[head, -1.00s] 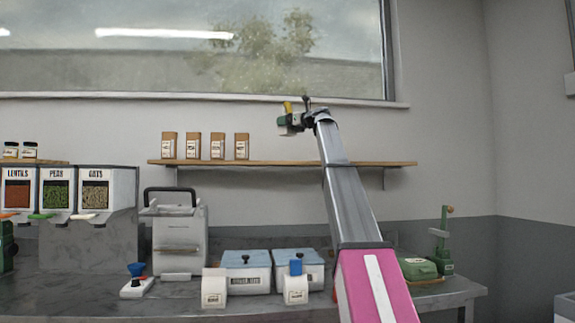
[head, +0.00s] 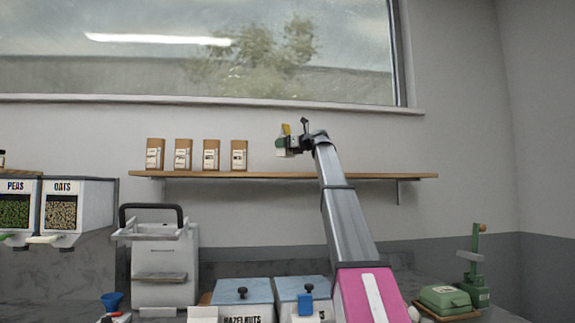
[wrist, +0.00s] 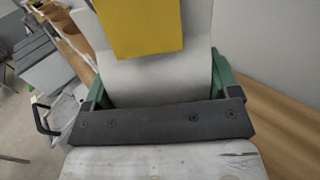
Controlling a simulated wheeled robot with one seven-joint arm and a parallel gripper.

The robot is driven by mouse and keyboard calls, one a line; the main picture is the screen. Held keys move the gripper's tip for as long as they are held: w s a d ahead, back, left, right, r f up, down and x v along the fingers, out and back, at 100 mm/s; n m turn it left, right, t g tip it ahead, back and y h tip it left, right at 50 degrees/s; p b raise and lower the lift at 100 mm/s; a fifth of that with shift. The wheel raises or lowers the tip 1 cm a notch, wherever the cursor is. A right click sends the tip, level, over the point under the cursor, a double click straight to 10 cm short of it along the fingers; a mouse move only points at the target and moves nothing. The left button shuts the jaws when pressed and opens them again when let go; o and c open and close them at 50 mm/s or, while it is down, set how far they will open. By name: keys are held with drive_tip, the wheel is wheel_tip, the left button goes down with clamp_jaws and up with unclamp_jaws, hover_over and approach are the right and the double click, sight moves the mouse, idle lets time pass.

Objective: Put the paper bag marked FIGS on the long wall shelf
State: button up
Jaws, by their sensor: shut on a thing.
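My gripper (head: 288,144) is shut on a pale bag (head: 280,152) with a yellow piece on top, held upright above the long wall shelf (head: 350,176). In the wrist view the bag (wrist: 150,85) sits between the green fingers of my gripper (wrist: 160,88), its yellow piece (wrist: 145,28) nearest the camera. No marking on the bag can be read. A gap shows between bag and shelf in the head view; how far the bag is over the board in depth I cannot tell. The shelf board (wrist: 280,125) also shows in the wrist view.
Several brown packets (head: 211,155) stand in a row on the shelf's left part; its right part is bare. The window sill (head: 250,103) runs above. Below are a grey machine with a black handle (head: 152,212), lidded bins (head: 243,292) and a green device (head: 474,270).

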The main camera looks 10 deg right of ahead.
wheel_tip(320, 180, down, 7)
drive_tip(key=shift+r, duration=0.15)
idle(0.4)
drive_tip(key=o, duration=1)
drive_tip(key=shift+c, duration=0.2)
drive_tip(key=v, duration=1.2)
drive_tip(key=shift+r, duration=0.1)
